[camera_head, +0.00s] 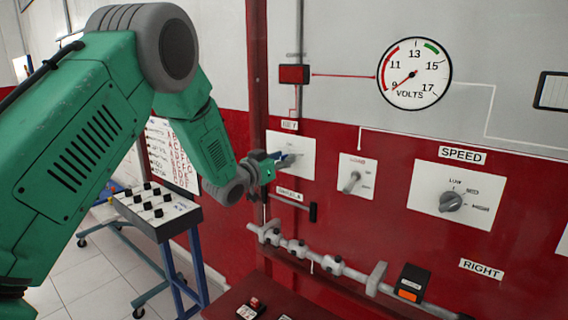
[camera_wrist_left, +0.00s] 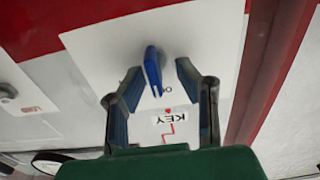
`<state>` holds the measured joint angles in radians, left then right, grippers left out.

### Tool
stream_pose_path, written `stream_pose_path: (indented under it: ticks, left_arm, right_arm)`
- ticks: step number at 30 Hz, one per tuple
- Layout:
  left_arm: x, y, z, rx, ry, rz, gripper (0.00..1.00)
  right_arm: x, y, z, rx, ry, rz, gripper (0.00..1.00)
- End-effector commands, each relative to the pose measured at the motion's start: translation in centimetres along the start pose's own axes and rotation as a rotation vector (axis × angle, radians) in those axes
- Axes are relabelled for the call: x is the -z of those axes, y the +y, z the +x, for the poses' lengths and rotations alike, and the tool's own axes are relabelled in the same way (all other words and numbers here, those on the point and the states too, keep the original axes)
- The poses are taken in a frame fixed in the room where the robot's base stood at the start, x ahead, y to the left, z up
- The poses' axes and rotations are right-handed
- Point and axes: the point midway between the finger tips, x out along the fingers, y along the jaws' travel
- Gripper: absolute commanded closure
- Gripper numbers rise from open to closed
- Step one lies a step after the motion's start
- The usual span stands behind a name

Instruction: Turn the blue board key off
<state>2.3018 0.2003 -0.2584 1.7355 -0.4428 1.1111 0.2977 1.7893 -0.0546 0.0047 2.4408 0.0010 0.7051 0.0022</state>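The blue key (camera_wrist_left: 153,70) stands out from a white panel plate (camera_head: 302,149) on the red board. A KEY label (camera_head: 289,126) is above the plate in the head view and appears upside down in the wrist view. My left gripper (camera_head: 283,160) is at the plate, with its fingers hiding most of the key in the head view. In the wrist view my left gripper (camera_wrist_left: 160,72) is open, with one finger on each side of the key and gaps visible. My right gripper is not in view.
A LOAD switch (camera_head: 352,181), a SPEED knob (camera_head: 451,201) and a volts gauge (camera_head: 414,73) are on the board to the right. A grey rail (camera_head: 330,268) runs below. A cart with a switch box (camera_head: 158,212) stands at left.

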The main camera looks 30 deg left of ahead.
Motion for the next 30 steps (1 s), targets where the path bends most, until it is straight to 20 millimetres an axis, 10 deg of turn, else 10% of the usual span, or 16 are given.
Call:
stream_pose_path:
  ticks: [10, 30]
  left_arm:
    - [-0.7, 0.0, -1.2, 0.0, -0.014, -0.001, 0.72]
    - [-0.4, -0.1, -11.8, 0.0, -0.007, -0.001, 0.72]
  right_arm:
    - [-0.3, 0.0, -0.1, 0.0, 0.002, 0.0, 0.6]
    - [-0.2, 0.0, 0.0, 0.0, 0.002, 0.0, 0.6]
